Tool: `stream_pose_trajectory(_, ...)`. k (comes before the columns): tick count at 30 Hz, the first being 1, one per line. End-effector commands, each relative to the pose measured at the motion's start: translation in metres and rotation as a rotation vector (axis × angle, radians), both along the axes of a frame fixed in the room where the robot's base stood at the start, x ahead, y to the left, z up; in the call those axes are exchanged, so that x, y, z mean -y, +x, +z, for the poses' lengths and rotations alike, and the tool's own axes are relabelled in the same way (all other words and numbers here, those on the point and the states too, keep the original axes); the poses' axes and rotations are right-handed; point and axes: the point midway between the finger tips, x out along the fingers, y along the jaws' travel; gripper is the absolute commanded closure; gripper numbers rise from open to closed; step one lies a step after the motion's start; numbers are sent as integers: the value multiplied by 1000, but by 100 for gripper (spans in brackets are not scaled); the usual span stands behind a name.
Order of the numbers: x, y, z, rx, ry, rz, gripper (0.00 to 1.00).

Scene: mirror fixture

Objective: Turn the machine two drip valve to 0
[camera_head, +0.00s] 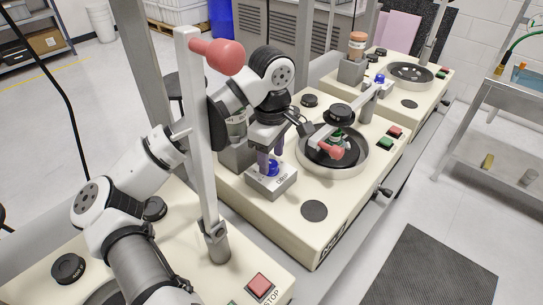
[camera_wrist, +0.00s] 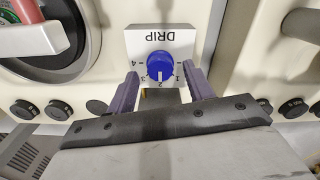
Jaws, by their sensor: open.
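The drip valve is a light box (camera_wrist: 180,45) marked DRIP with a round blue knob (camera_wrist: 160,64) and a scale of numbers around it. A pale mark on the knob points toward the gripper side, near the 2. In the head view the blue knob (camera_head: 271,168) sits on a grey box (camera_head: 271,183) on the middle machine. My gripper (camera_wrist: 162,82) is open, with its purple fingers apart on either side of the knob's near side. In the head view my gripper (camera_head: 270,158) is just above the knob; contact is not clear.
A round plate (camera_head: 332,155) with a red-handled lever (camera_head: 331,152) lies right of the valve. A similar machine (camera_head: 420,95) with another blue knob (camera_head: 380,78) stands behind. A post with a red handle (camera_head: 217,55) rises in front.

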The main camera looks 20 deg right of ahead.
Motion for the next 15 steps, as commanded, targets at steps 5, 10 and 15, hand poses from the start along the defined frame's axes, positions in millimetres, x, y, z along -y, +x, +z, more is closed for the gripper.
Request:
stream_pose_trajectory(5,0,0,-15,-1,-1,0,48)
stream_pose_trajectory(10,0,0,-18,1,-1,0,48)
stream_pose_trajectory(15,0,0,-18,1,-1,0,49)
